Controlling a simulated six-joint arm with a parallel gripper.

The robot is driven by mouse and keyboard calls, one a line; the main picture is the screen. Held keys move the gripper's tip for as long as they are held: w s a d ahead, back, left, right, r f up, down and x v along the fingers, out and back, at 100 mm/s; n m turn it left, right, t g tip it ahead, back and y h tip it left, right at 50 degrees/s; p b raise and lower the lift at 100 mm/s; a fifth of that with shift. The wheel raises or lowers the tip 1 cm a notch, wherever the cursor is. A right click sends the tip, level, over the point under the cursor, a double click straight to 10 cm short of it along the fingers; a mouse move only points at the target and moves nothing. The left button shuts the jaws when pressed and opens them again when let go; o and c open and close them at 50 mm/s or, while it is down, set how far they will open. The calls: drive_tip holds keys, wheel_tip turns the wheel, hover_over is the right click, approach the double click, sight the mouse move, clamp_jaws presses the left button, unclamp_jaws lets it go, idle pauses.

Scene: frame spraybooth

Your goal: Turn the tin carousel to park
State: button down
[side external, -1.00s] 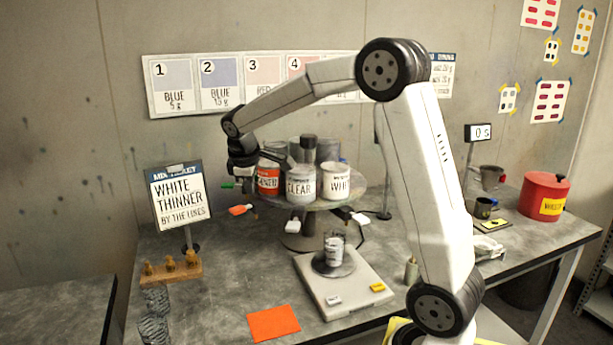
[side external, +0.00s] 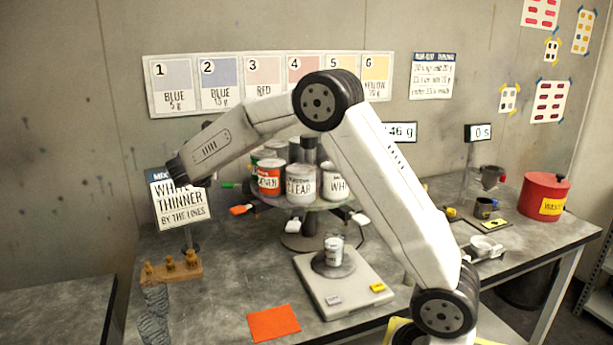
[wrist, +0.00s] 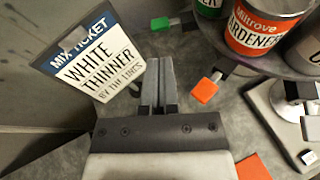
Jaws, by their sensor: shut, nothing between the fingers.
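The tin carousel (side external: 325,206) stands at the back of the bench. Its round plate carries several tins, with the red hardener tin (side external: 269,180), the clear tin (side external: 301,184) and a white tin (side external: 337,183) facing the side camera. Coloured tabs stick out below the rim: an orange tab (side external: 241,210), a green tab (wrist: 161,23) and white tabs (side external: 292,226). My gripper (wrist: 159,62) is shut and empty, left of the orange tab in the wrist view and apart from it. Its fingers are hard to make out in the side view.
The mix ticket sign (side external: 181,212) stands close beside my gripper. A scale (side external: 345,290) with a small tin sits in front of the carousel. A wooden block with pegs (side external: 172,267) is at the left. A red waste bin (side external: 543,194) is at the right.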

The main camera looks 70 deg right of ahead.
wheel_tip(320, 180, down, 8)
drive_tip(key=w+n, duration=0.1)
drive_tip(key=shift+a+f+t, duration=0.25)
drive_tip(key=shift+a+t, duration=0.1)
drive_tip(key=shift+t, duration=0.05)
drive_tip(key=shift+w, duration=0.1)
approach(224, 183)
wheel_tip(224, 183, down, 3)
drive_tip(key=d, duration=0.2)
drive_tip(key=shift+w+d, duration=0.4)
drive_tip(key=shift+d, duration=0.2)
drive_tip(key=shift+w+d, duration=0.35)
drive_tip(key=shift+d, duration=0.2)
drive_tip(key=shift+w+d, duration=0.55)
drive_tip(key=shift+d, duration=0.35)
drive_tip(key=shift+w+d, duration=0.5)
drive_tip(key=shift+d, duration=0.35)
drive_tip(key=w+d, duration=0.2)
drive_tip(key=d, duration=0.4)
drive_tip(key=shift+d, duration=0.15)
